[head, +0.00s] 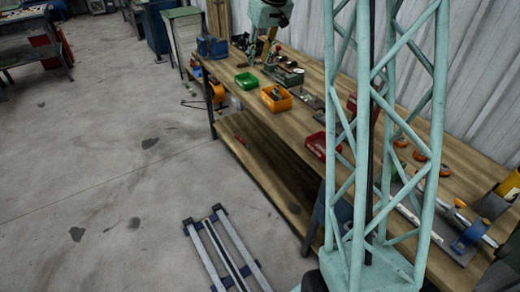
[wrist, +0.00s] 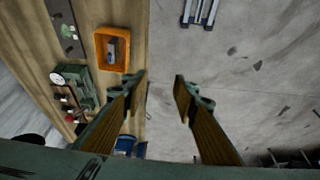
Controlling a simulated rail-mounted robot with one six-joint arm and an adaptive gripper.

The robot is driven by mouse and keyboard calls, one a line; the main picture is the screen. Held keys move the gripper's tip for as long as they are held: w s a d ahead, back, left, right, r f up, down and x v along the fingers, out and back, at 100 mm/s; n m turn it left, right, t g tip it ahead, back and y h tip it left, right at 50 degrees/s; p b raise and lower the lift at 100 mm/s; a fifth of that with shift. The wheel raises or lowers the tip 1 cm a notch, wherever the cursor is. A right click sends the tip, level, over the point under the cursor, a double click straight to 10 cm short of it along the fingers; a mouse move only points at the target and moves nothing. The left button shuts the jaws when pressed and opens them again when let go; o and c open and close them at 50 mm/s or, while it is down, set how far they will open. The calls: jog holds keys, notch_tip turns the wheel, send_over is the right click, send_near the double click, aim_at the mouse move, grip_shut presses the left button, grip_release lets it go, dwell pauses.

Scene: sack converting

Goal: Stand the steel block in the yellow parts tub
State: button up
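The parts tub (head: 268,104) is orange-yellow and sits near the front edge of the workbench. It also shows in the wrist view (wrist: 98,52), up and left of my gripper. A small grey block-like piece (wrist: 111,48) is inside it; I cannot tell for sure that it is the steel block, or whether it stands or lies. My gripper (wrist: 160,77) is open, with nothing between its fingers. It hangs above the bench's front edge, apart from the tub. In the head view my gripper (head: 261,45) is small and partly dark.
A green tub (head: 247,81) and a red tub (head: 317,146) stand on the same bench (head: 235,66). A green machine with a dial (wrist: 77,84) stands behind the orange-yellow tub's far side. A blue-ended frame (head: 225,250) lies on the floor. The floor in front is mostly clear.

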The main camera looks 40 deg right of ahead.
jog(key=s+a+r, duration=0.7)
jog(key=s+a, duration=0.4)
jog(key=a, duration=0.2)
jog(key=s+a+r, duration=0.7)
jog(key=s+a, duration=0.4)
jog(key=a, duration=0.1)
jog(key=s+a+f, duration=0.1)
jog(key=s+a, duration=0.2)
jog(key=s, duration=0.7)
jog(key=s+a+f, duration=0.1)
jog(key=s+a, duration=0.3)
jog(key=s, duration=0.6)
jog(key=s+a+f+n, duration=0.1)
jog(key=s+a, duration=0.3)
jog(key=s, duration=0.6)
jog(key=shift+a+f+g, duration=0.2)
jog(key=shift+f+g, duration=0.1)
jog(key=shift+f, duration=0.1)
jog(key=shift+d, duration=0.15)
